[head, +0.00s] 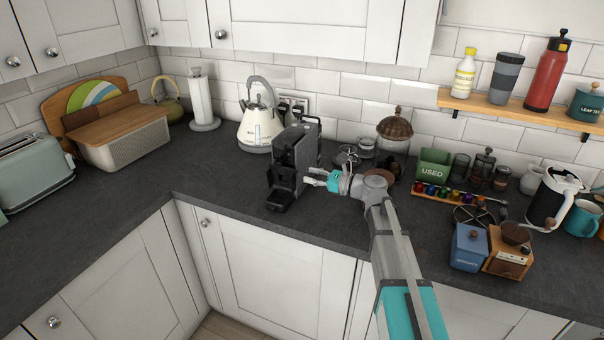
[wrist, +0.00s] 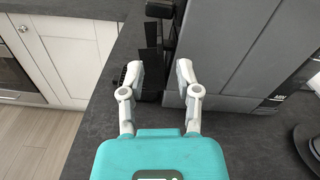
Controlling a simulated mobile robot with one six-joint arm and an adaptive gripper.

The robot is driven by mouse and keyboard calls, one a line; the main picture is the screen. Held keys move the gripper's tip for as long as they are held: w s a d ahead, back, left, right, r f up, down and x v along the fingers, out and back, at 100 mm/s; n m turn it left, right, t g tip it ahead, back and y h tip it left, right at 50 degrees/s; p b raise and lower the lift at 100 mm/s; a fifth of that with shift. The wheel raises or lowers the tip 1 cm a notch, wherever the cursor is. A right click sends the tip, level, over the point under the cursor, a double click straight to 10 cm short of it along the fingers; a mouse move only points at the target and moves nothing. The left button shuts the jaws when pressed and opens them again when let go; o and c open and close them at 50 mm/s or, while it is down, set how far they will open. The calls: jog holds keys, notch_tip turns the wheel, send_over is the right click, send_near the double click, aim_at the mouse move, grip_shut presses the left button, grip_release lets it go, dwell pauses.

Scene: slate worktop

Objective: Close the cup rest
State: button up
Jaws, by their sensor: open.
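The black and grey coffee machine (head: 302,148) stands on the worktop near the middle of the head view. A dark part that looks like its cup rest (head: 284,177) juts from its front, above the low drip tray (head: 279,200). My gripper (head: 314,178) is open and empty at the machine's right front side. In the wrist view the open fingers (wrist: 160,70) point at the machine's front edge, with its grey side panel (wrist: 235,50) to their right. Dark front parts (wrist: 151,45) show between and beyond the fingertips. I cannot tell whether they touch.
A cream kettle (head: 259,125) stands behind the machine. A glass jar with a brown lid (head: 394,128), a capsule rack (head: 450,193) and a green box (head: 433,166) stand to the right. The worktop (head: 215,180) is clear left of the machine. Its front edge is close.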

jog(key=shift+x, duration=1.95)
grip_shut()
